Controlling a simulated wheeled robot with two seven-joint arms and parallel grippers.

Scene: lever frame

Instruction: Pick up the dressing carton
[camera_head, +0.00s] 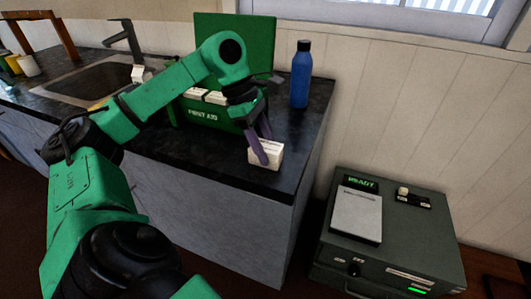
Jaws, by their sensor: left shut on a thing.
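The dressing carton (271,158) is a small white box near the front right corner of the dark countertop. My left gripper (262,152) reaches down to it with purple fingers and is shut on it. One finger lies across the carton's near face; the other is partly hidden. I cannot tell whether the carton touches the counter or is just above it. My right gripper is not in view.
An open green first aid box (203,114) with white cartons inside stands behind my left arm. A blue bottle (301,75) stands at the back right. A sink (90,80) is at left. A dark grey machine (395,235) reading READY stands lower right.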

